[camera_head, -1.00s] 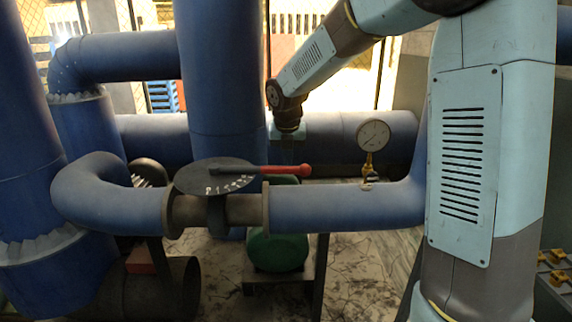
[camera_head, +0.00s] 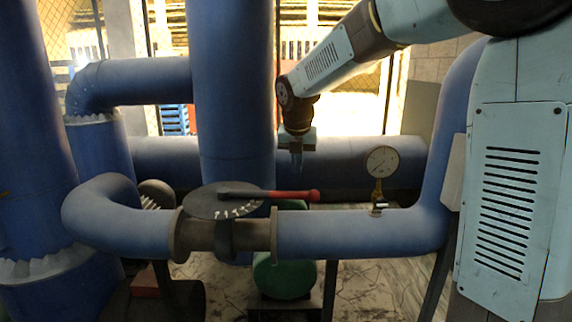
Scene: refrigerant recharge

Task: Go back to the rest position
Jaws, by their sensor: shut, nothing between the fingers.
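My gripper (camera_head: 297,163) hangs at the end of my light-blue arm, near the middle of the picture. It points down, above and behind the red valve handle (camera_head: 285,195), with its fingers together and nothing held. The handle lies level, pointing right from the dark round valve plate (camera_head: 222,201) on the blue pipe. The gripper appears apart from the handle. The fingertips are small and dark against the blue pipe behind.
A pressure gauge (camera_head: 382,161) stands on the horizontal blue pipe (camera_head: 340,233) right of the valve. A thick vertical blue pipe (camera_head: 232,90) rises left of my gripper. A green rounded body (camera_head: 285,276) sits below the valve. A wire fence stands behind.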

